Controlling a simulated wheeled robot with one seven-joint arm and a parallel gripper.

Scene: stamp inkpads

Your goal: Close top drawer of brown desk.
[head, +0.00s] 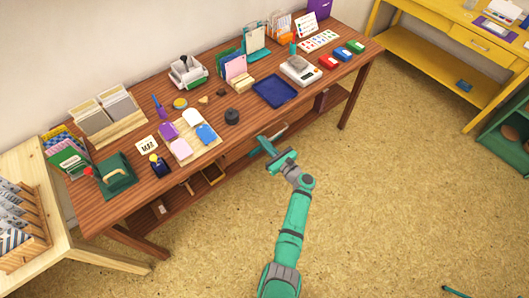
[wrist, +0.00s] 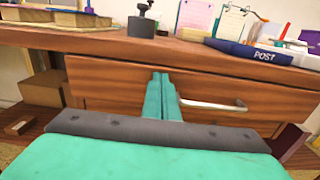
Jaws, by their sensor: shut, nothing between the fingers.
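The brown desk (head: 225,140) stands along the wall, and its top fills the upper part of the wrist view (wrist: 185,50). Just under the top is a wide wooden drawer front (wrist: 105,85) with a curved metal handle (wrist: 212,105). I cannot tell how far the drawer stands out; the desk top hides most of it in the head view. My gripper (head: 263,144) is at the desk's front edge. Its two teal fingertips (wrist: 161,76) are together and empty, pointing at the drawer front left of the handle. I cannot tell whether they touch it.
The desk top holds stamps, inkpads, a blue tray (head: 275,91) and a scale (head: 300,70). A lower shelf runs beneath. A pale wooden table (head: 45,200) stands at left, a yellow desk (head: 450,50) at right. The floor in front is mostly clear.

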